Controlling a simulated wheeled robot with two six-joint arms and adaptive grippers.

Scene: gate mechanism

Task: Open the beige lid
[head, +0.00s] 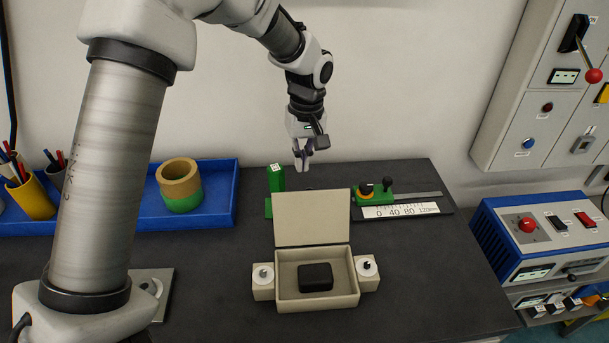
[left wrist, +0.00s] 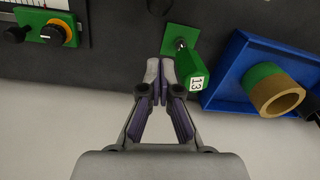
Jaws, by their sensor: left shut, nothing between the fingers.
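The beige lid (head: 312,218) stands upright at the back edge of the beige box (head: 318,301), so the box is open. A black block (head: 315,277) lies inside the box. White round knobs sit on small beige blocks at the box's left and right sides. My left gripper (head: 302,166) is above and behind the lid, apart from it, with its fingers pointing down. In the left wrist view its fingertips (left wrist: 167,65) are together with nothing between them. The lid and box are not seen in the left wrist view. My right gripper is not in view.
A green block marked 13 (head: 276,178) stands behind the lid; a green slider with a scale (head: 400,211) lies to its right. A blue tray (head: 225,177) holds a ring-shaped roll (head: 180,184). A blue control box (head: 540,240) stands at right. The table right of the beige box is clear.

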